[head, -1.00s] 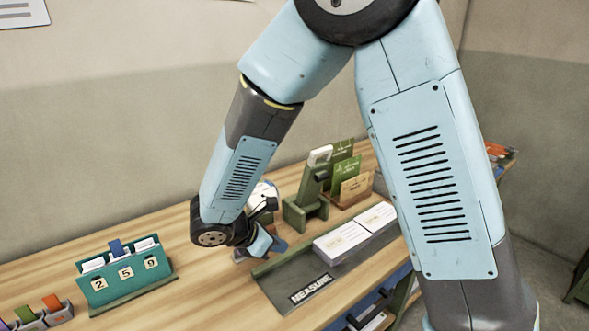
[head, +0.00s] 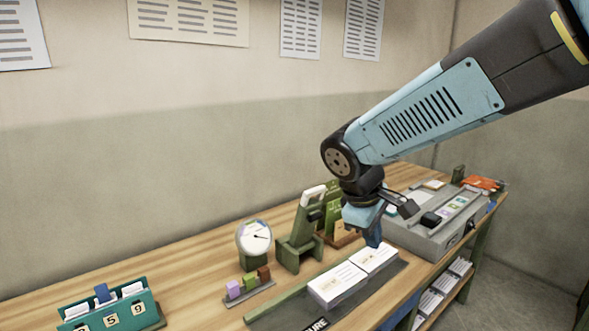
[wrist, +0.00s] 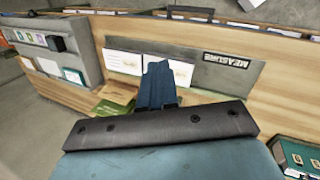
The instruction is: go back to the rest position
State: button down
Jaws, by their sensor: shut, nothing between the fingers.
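My gripper (head: 374,238) is shut and empty. In the head view it points down above the white paper stacks (head: 345,280), near their far end, apart from them as far as I can tell. In the wrist view its dark blue fingers (wrist: 157,84) are together at the centre, with nothing between them. My arm comes in from the upper right of the head view.
On the wooden table (head: 200,290) stand a teal number holder (head: 140,312), a round dial (head: 254,238), a green press (head: 300,240) and a grey box (head: 430,240) at the right. A dark MEASURE mat (wrist: 225,72) lies under the stacks.

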jog(key=s+d+r+m+t+y, duration=0.3)
jog(key=s+d+r+m, duration=0.4)
jog(key=s+d+m, duration=0.1)
jog(key=shift+s+r+m+y, duration=0.3)
jog(key=shift+s+m, duration=0.3)
jog(key=shift+m, duration=0.4)
